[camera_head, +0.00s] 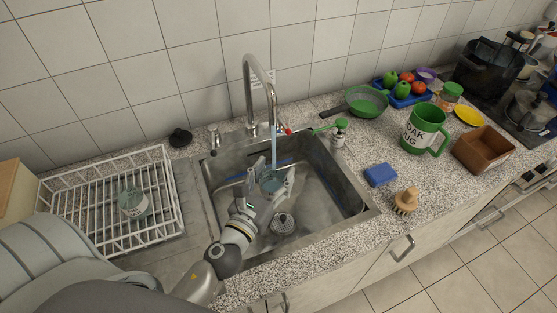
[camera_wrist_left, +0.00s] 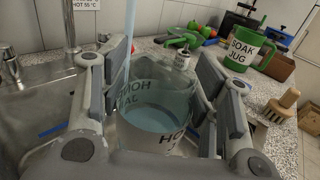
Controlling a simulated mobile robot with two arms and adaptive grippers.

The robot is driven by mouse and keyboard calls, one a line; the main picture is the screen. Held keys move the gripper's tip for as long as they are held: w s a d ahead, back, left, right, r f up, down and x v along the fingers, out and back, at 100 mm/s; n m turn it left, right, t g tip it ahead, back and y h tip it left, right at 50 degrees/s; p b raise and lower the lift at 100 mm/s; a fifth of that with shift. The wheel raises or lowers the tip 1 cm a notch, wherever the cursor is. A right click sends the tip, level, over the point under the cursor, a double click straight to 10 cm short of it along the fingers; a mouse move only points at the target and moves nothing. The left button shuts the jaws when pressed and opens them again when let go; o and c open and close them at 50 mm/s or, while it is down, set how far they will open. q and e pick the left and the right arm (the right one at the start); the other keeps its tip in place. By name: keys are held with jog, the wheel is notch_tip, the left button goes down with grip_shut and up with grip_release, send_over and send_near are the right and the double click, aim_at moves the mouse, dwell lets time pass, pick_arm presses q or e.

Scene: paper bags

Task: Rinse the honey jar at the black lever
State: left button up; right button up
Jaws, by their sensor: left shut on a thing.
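The honey jar (camera_head: 271,185) is clear glass, with a lettered label that shows in the left wrist view (camera_wrist_left: 158,118). My left gripper (camera_head: 269,178) is shut on it, one finger on each side, and holds it upright above the sink (camera_head: 318,195) floor. A blue water stream (camera_head: 274,150) runs from the tap (camera_head: 248,90) down into the jar, and bluish water shows inside it. A small fitting with a dark tip (camera_head: 214,138) stands left of the tap; I cannot tell whether it is the black lever. A red-tipped lever (camera_head: 287,130) is on the right. My right gripper is not in view.
A white dish rack (camera_head: 165,190) at left holds another glass jar (camera_head: 133,202). Right of the sink are a soap bottle (camera_head: 340,132), blue sponge (camera_head: 380,174), brush (camera_head: 405,201), green mug (camera_head: 424,128) and brown box (camera_head: 483,150). A black stopper (camera_head: 180,137) sits behind.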

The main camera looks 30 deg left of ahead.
pick_arm(q)
jog(key=shift+s+d+r, duration=0.1)
jog(key=shift+s+r, duration=0.25)
jog(key=shift+r, duration=0.05)
jog(key=shift+s+d+r+p, duration=0.25)
jog(key=shift+s+r, duration=0.3)
jog(key=shift+s, duration=0.15)
jog(key=shift+s+d+r+p, duration=0.2)
jog(key=shift+s+r+p, duration=0.05)
jog(key=shift+s+r, duration=0.35)
jog(key=shift+s+d+r+p, duration=0.25)
jog(key=shift+s+r, duration=0.25)
jog(key=shift+s, duration=0.25)
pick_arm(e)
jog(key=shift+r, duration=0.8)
pick_arm(q)
jog(key=shift+a, duration=0.1)
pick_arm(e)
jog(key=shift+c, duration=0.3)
